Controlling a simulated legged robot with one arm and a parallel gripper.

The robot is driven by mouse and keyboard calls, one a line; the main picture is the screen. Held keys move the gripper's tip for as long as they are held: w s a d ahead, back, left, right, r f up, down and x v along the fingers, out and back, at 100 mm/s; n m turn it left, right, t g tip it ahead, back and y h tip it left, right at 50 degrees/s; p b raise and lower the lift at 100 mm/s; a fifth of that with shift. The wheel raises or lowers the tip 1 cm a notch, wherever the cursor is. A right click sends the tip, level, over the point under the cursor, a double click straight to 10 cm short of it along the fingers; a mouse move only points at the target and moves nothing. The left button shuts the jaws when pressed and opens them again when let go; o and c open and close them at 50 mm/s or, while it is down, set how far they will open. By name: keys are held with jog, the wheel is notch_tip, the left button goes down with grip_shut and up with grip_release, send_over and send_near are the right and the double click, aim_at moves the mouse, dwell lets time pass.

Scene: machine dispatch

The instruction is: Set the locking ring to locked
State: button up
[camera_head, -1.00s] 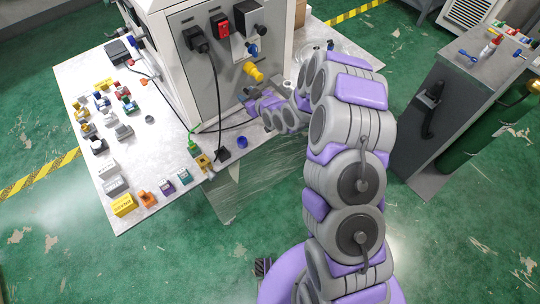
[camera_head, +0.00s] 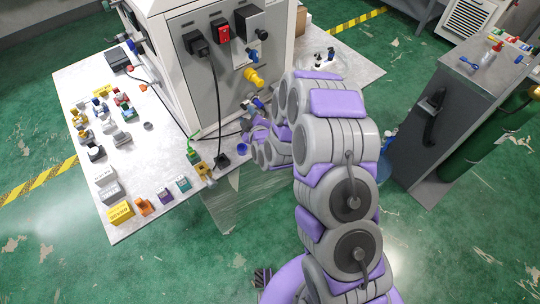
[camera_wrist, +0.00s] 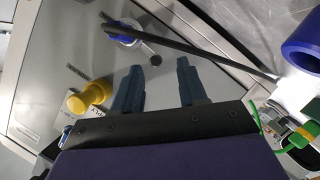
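A blue ring fitting (camera_wrist: 124,39) with a short dark arm ending in a round knob (camera_wrist: 155,60) sits on the machine's grey front panel (camera_wrist: 62,42). It looks like the locking ring, but no lock marking is readable. In the head view, a blue part (camera_head: 258,103) shows low on the panel, beside my gripper. My gripper (camera_wrist: 160,67) is open and empty; its two dark fingers point toward the panel, apart from the ring. In the head view, my arm partly hides the gripper.
A yellow knob (camera_wrist: 90,97) projects from the panel left of my fingers. A dark cable crosses in front of the ring. A blue cup-like part (camera_head: 242,149) stands on the table edge. Several small blocks cover the table's left side. A grey cabinet (camera_head: 450,110) stands right of my arm.

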jog(key=p+v, duration=0.4)
jog(key=v, duration=0.1)
jog(key=shift+d+r, duration=0.15)
jog(key=shift+p, duration=0.5)
